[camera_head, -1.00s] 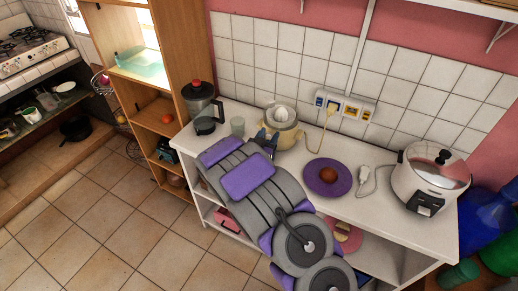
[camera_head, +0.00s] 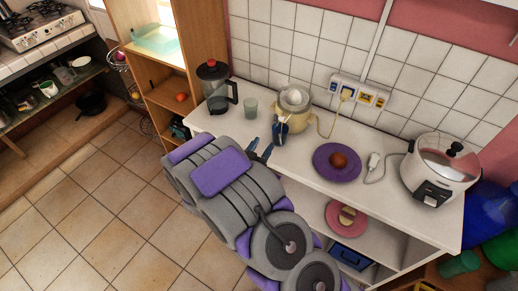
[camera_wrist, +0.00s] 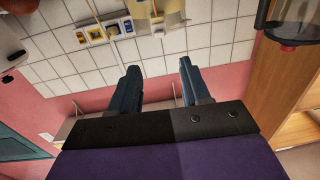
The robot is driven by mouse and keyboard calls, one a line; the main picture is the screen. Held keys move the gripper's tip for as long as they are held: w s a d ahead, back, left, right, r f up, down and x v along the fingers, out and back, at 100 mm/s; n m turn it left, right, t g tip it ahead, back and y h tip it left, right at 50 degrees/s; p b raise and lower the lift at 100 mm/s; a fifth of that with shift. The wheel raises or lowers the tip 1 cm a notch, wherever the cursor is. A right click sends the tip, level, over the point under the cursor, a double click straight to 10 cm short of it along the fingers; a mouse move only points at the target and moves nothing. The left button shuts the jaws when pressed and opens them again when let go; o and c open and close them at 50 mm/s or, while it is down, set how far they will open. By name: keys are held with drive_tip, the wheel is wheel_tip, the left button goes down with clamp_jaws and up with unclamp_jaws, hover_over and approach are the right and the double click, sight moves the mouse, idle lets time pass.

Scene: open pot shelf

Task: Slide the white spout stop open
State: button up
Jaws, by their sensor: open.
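A citrus juicer (camera_head: 291,117) with a pale yellow body and a white top stands on the white counter against the tiled wall. Part of it shows at the top edge of the wrist view (camera_wrist: 160,18).
A dark-lidded jug (camera_head: 216,92) and a clear glass (camera_head: 250,108) stand left of the juicer. A purple plate (camera_head: 324,168) with a round brown thing and a rice cooker (camera_head: 438,172) are to the right. A cord runs to the wall sockets (camera_head: 359,94).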

drive_tip(key=shift+v, duration=0.8)
drive_tip(key=shift+w, duration=0.1)
drive_tip(key=w+a+r+g+y, duration=0.1)
drive_tip(key=a+r+g+y, duration=0.1)
drive_tip(key=a+g+y, duration=0.45)
drive_tip(key=s+r+n+g+y, duration=0.3)
drive_tip(key=s+r+y, duration=0.35)
drive_tip(key=s, duration=0.35)
drive_tip(key=s+d+r+n+g+h, duration=0.1)
drive_tip(key=s+d, duration=0.4)
drive_tip(key=s, duration=0.5)
drive_tip(key=s+d+r+n+g+h, duration=0.1)
drive_tip(key=s+d+r+g, duration=0.3)
drive_tip(key=s, duration=0.6)
drive_tip(key=s+d+r+n+g+h, duration=0.1)
drive_tip(key=s+d+r+g, duration=0.1)
drive_tip(key=s+d, duration=0.4)
drive_tip(key=s, duration=0.4)
drive_tip(key=shift+d, duration=0.3)
